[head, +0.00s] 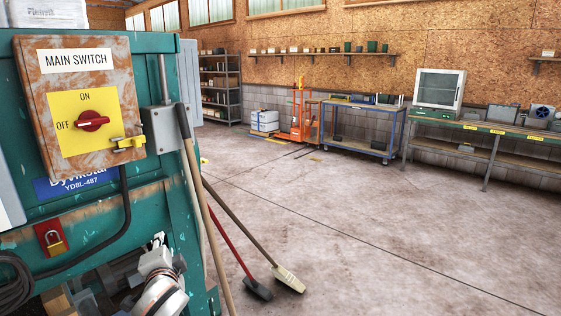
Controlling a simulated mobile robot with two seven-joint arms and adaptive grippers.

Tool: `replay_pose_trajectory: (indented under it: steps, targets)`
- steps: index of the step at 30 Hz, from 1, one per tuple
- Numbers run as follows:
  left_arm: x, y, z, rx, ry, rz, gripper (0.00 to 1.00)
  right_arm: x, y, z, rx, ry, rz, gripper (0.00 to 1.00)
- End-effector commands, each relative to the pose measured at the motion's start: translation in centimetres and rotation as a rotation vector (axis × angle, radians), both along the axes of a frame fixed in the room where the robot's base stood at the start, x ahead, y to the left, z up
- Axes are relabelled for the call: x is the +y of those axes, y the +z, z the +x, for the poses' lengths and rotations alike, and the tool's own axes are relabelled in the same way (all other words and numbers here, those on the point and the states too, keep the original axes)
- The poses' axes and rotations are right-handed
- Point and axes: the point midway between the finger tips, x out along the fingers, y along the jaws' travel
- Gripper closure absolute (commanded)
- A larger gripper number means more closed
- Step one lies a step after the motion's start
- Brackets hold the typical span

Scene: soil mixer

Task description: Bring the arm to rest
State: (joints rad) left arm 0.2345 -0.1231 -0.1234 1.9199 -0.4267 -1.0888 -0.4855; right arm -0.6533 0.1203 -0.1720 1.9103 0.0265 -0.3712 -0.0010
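My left arm shows at the bottom left, low in front of the green machine (190,225). Its white and dark links are bunched together, and the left gripper (122,276) is partly hidden among them. I cannot make out whether its fingers are open or shut, and I see nothing clearly held. It is below and apart from the rusty main switch box (40,85). The red switch knob (92,121) lies roughly level, beside the OFF label. My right gripper is out of view.
Long-handled tools (288,278) lean against the machine's right side. Open concrete floor (390,230) lies right; a blue cart (360,130) and workbench (490,130) stand along the wall.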

Motion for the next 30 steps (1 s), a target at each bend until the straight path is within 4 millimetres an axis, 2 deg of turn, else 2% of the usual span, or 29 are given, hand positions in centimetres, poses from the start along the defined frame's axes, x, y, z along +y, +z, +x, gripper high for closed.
replay_pose_trajectory:
  steps: [1,6,11,15,18,22,26,30]
  targets:
    - [-0.6,-3.8,-1.2,0.024,-0.029,-0.047,0.72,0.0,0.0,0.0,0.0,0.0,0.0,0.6]
    - [-2.9,-14.3,-6.0,0.074,-0.114,-0.255,0.72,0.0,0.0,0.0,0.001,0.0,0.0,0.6]
    - [-5.0,-22.9,-12.7,0.136,-0.153,-0.478,0.72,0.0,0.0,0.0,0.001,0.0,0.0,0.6]
    - [-6.5,-29.1,-19.9,0.193,-0.149,-0.687,0.72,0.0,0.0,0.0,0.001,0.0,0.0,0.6]
    - [-7.3,-32.3,-25.0,0.227,-0.127,-0.827,0.72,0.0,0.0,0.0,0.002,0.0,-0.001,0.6]
    - [-8.0,-34.7,-30.1,0.259,-0.09,-0.965,0.72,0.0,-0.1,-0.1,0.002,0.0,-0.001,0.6]
    - [-8.3,-35.7,-32.8,0.272,-0.065,-1.041,0.72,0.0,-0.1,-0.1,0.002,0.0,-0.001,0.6]
    - [-8.4,-36.0,-33.4,0.274,-0.057,-1.062,0.72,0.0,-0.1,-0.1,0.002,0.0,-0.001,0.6]
